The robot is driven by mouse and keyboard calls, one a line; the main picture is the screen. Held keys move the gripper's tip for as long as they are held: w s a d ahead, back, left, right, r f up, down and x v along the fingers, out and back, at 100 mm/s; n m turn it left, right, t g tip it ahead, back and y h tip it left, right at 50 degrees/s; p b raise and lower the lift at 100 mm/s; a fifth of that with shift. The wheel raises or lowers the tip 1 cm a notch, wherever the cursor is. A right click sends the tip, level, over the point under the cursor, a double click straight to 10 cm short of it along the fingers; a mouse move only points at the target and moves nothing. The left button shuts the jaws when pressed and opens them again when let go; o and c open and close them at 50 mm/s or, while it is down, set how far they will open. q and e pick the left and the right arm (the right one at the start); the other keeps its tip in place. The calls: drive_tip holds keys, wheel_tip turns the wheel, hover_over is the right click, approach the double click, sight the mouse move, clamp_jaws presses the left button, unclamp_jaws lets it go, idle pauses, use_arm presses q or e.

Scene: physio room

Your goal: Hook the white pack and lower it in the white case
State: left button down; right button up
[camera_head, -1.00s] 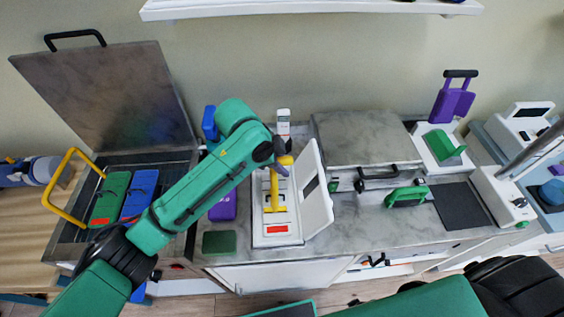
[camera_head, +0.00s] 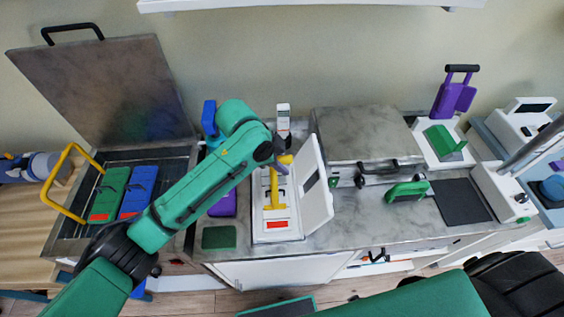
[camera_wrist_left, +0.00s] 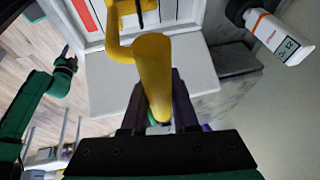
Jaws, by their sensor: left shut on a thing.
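My left gripper (camera_head: 281,160) is shut on a yellow hook tool (camera_head: 274,190) above the open white case (camera_head: 257,215). The tool also shows large in the left wrist view (camera_wrist_left: 153,75), running from the jaws towards the case. A white pack with a red label (camera_head: 277,225) appears to lie inside the case, beneath the tool. In the left wrist view a black handle (camera_wrist_left: 142,5) shows by the hook's end; whether the hook is through it I cannot tell. The case's lid (camera_head: 316,195) stands open on the right. My right gripper (camera_wrist_left: 67,60) seems small in the wrist view, its jaws unclear.
A white bottle-shaped device with a display (camera_head: 283,118) stands behind the case. A green pad (camera_head: 219,237) lies left of the case. Further left is an open metal unit holding a green pack (camera_head: 109,194) and a blue pack (camera_head: 138,190). A closed grey-lidded unit (camera_head: 366,135) stands right.

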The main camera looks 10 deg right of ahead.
use_arm(q)
drive_tip(key=s+p, duration=0.2)
drive_tip(key=s, duration=0.5)
drive_tip(key=shift+s+a+p, duration=0.25)
drive_tip(key=shift+a+p, duration=0.05)
drive_tip(key=shift+a, duration=0.15)
idle(0.7)
wheel_tip(320, 180, up, 11)
idle(0.9)
drive_tip(key=shift+w, duration=0.1)
